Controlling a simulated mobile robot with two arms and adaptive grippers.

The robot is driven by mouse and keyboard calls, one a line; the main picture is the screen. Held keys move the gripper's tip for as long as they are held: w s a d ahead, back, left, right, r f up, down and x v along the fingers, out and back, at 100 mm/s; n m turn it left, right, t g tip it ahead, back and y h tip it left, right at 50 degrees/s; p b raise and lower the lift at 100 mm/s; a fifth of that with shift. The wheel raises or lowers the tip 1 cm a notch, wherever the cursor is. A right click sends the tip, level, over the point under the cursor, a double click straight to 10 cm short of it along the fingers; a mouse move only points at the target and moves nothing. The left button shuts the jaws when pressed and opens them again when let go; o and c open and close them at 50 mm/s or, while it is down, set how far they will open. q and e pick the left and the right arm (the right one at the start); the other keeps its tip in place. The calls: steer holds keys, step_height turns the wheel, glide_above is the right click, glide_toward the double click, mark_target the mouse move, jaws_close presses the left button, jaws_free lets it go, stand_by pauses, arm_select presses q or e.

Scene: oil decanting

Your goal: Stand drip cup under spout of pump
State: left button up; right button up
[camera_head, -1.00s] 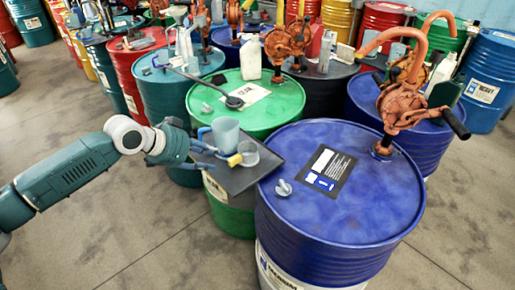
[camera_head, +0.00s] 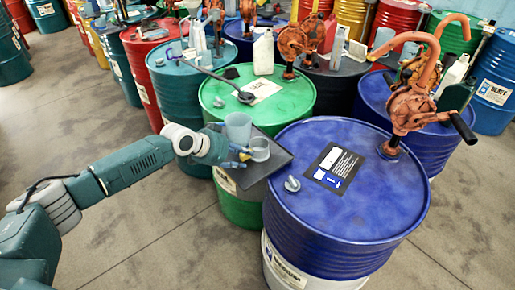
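The drip cup appears to be the small clear cup (camera_head: 260,149) on a dark tray (camera_head: 270,164) at the right edge of the green drum. A small yellow piece shows by the fingertips. The orange pump (camera_head: 408,105) stands on the far right of the blue drum (camera_head: 345,205), its curved spout arching leftward. My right gripper is not in view.
A dark label (camera_head: 334,167) and a grey bung cap (camera_head: 292,184) lie on the blue drum; its top is otherwise mostly clear. A long-handled ladle (camera_head: 243,96) lies across the green drum (camera_head: 290,100). Bottles, pumps and more drums crowd the back. Floor is free at front left.

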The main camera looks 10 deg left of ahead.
arm_select(q)
jaws_close()
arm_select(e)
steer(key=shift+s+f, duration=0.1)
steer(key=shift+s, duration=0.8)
arm_select(q)
steer(key=shift+r, duration=0.1)
